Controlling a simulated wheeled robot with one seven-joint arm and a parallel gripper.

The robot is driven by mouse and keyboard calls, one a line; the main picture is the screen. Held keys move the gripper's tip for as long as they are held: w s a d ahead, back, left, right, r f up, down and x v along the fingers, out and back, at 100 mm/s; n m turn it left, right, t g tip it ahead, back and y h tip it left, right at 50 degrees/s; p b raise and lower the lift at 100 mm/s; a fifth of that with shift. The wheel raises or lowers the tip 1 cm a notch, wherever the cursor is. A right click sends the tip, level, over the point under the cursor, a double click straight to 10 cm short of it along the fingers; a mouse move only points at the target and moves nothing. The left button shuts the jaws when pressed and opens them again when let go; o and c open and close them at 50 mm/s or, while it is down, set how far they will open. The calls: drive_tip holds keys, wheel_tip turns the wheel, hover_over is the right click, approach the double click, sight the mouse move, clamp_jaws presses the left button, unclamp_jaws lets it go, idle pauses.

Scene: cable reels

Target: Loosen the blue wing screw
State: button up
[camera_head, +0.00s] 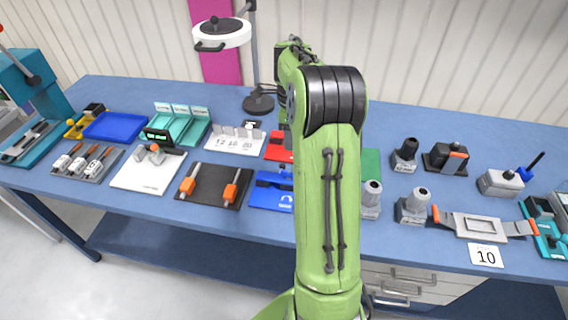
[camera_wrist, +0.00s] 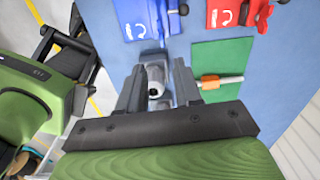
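A blue block (camera_head: 268,192) with a white arrow mark lies on the bench, left of my arm in the head view. It also shows at the top of the wrist view (camera_wrist: 138,22). The blue wing screw (camera_wrist: 174,12) stands at its right side there, partly cut off by the frame edge. My gripper (camera_wrist: 157,88) is in the wrist view, with its two dark fingers apart. A grey round post (camera_wrist: 156,75) shows between the fingers; contact cannot be told. The blue screw is beyond the fingertips, apart from them. In the head view my arm hides the gripper.
A red block (camera_wrist: 222,14) with a red wing screw (camera_wrist: 257,13) lies right of the blue one in the wrist view. A green mat (camera_wrist: 235,56) carries an orange-and-white tool (camera_wrist: 218,82). Grey posts (camera_head: 412,206) stand right of my arm. A lamp (camera_head: 222,34) rises behind.

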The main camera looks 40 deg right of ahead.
sight(289, 174)
drive_tip(key=f, duration=0.8)
drive_tip(key=f+b, duration=0.1)
drive_tip(key=f, duration=0.4)
drive_tip(key=shift+w+f, duration=0.1)
drive_tip(key=shift+w, duration=0.15)
clamp_jaws()
